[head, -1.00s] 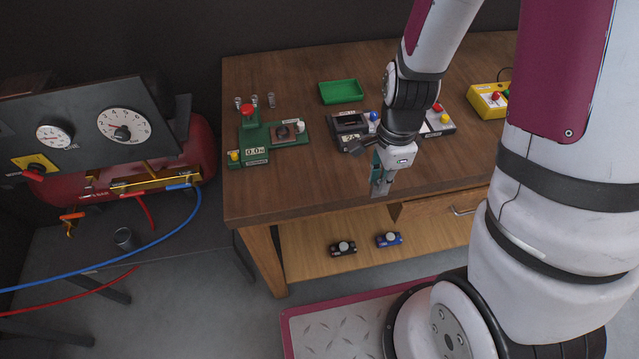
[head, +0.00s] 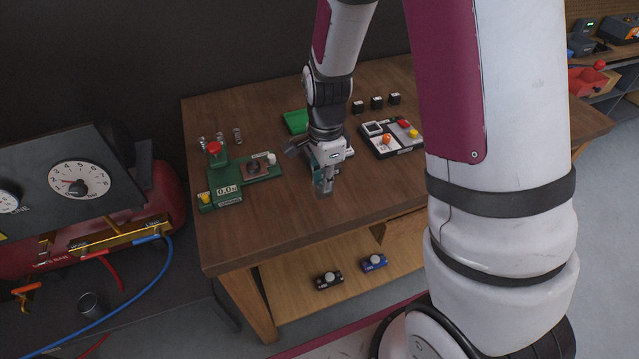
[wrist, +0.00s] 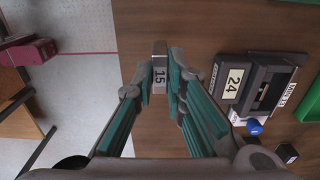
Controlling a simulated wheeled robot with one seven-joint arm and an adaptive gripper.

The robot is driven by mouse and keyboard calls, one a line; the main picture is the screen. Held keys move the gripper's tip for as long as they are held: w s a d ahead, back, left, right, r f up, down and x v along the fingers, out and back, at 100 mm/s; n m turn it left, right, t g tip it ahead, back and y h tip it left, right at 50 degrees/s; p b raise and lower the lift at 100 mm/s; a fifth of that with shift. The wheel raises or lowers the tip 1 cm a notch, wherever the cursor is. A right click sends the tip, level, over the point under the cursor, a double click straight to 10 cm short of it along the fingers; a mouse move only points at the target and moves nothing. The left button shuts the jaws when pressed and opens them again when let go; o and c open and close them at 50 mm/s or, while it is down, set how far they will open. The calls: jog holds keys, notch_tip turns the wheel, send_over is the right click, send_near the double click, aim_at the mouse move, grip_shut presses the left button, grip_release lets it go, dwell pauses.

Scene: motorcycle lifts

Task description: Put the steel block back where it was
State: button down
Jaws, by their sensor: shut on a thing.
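My gripper (head: 325,186) is over the front part of the wooden workbench (head: 260,225) in the head view, pointing down. In the wrist view my gripper (wrist: 163,82) is shut on the steel block (wrist: 159,62), a small grey piece marked "15" between the green-padded fingertips. The block is hard to tell from the fingertips in the head view. I cannot tell whether it touches the bench top. A dark device marked "24" (wrist: 234,83) lies to the right of the fingers in the wrist view, apart from them.
A green press-like device (head: 228,188) with a "0.0" display stands at the bench's left. A green tray (head: 294,121) is partly behind my arm. A button panel (head: 392,139) and small black blocks (head: 376,102) are farther right.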

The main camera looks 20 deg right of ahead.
aim_at(319, 184)
jog(key=shift+w+a+f, duration=0.1)
jog(key=shift+w+a, duration=0.15)
jog(key=shift+w, duration=0.6)
jog(key=shift+w+f+p, duration=0.1)
jog(key=shift+f+p, duration=0.3)
jog(key=shift+f, duration=1.35)
jog(key=shift+f, duration=0.1)
jog(key=c, duration=1.6)
grip_release()
jog(key=shift+c, duration=0.2)
